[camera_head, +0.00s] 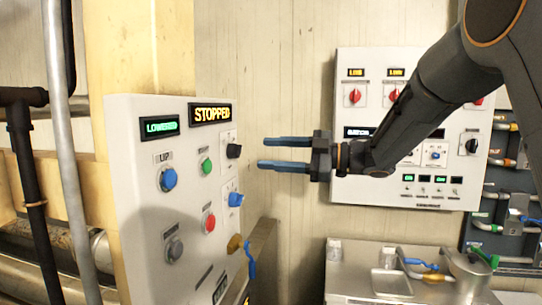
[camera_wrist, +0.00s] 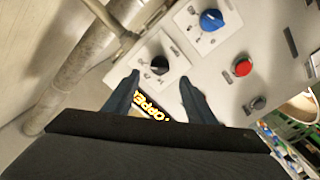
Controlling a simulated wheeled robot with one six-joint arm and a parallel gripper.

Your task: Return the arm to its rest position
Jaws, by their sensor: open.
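My gripper (camera_head: 286,153) is open and empty in the head view. Its two blue-grey fingers point left toward the near control panel (camera_head: 140,210). They look close to the black knob (camera_head: 233,151) on that panel, with a visible gap between. In the wrist view my gripper (camera_wrist: 157,92) shows its fingers spread, with the black knob (camera_wrist: 159,67) beyond and between the tips. Nothing is held. My arm reaches in from the upper right.
The near panel shows "STOPPED" (camera_head: 210,114) and "LOWERED" (camera_head: 162,126). A second panel (camera_head: 345,125) hangs on the wall behind my arm. A metal unit with a blue-handled valve (camera_head: 411,261) stands below. Pipes (camera_head: 60,150) run at left. Free space lies between the panels.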

